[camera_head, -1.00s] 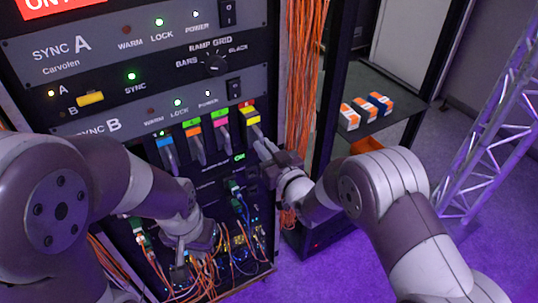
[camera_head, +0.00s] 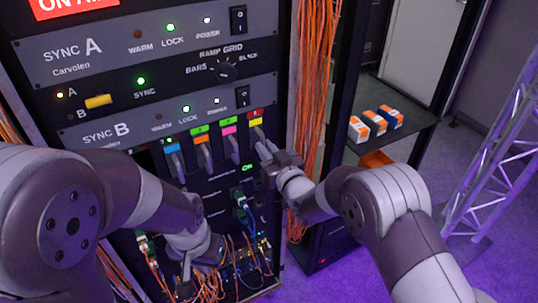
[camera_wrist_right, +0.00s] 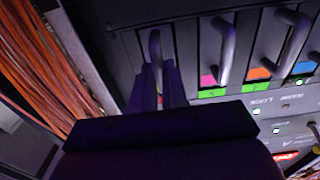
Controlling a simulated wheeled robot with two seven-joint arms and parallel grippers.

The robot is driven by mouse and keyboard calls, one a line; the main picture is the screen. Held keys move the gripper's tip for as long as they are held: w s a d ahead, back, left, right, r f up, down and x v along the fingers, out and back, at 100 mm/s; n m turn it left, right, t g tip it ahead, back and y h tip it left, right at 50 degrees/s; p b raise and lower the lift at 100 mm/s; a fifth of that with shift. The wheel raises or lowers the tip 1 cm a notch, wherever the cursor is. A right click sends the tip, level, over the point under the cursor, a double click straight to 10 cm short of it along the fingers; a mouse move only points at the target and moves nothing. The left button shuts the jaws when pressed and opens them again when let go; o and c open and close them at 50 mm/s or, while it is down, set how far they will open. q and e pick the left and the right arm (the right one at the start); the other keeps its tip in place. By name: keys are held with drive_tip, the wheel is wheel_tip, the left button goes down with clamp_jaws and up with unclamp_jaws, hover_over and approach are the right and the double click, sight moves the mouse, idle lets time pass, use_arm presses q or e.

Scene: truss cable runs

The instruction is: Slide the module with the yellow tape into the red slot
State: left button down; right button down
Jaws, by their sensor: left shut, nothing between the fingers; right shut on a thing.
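The module with yellow tape (camera_head: 256,122) sits in the rightmost slot of the lower rack unit, directly under the red label (camera_head: 255,112). Its front looks about level with the neighbouring modules. My right gripper (camera_head: 265,157) is shut on this module's handle. In the right wrist view the fingers (camera_wrist_right: 163,88) stand either side of the handle (camera_wrist_right: 155,48); the yellow tape is mostly hidden there. My left gripper (camera_head: 187,268) is shut and empty, low in front of the rack among cables.
Modules with pink (camera_head: 229,130), orange (camera_head: 203,139) and blue tape (camera_head: 172,148) sit to the left. Orange cables (camera_head: 313,80) hang right of the rack. A shelf (camera_head: 400,135) holds orange-and-white boxes (camera_head: 375,123). A truss (camera_head: 490,150) stands far right.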

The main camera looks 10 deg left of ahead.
drive_tip(key=shift+r, duration=0.15)
drive_tip(key=c, duration=1.3)
unclamp_jaws()
drive_tip(key=shift+c, duration=0.2)
drive_tip(key=shift+o, duration=1.3)
drive_tip(key=shift+w+a, duration=0.15)
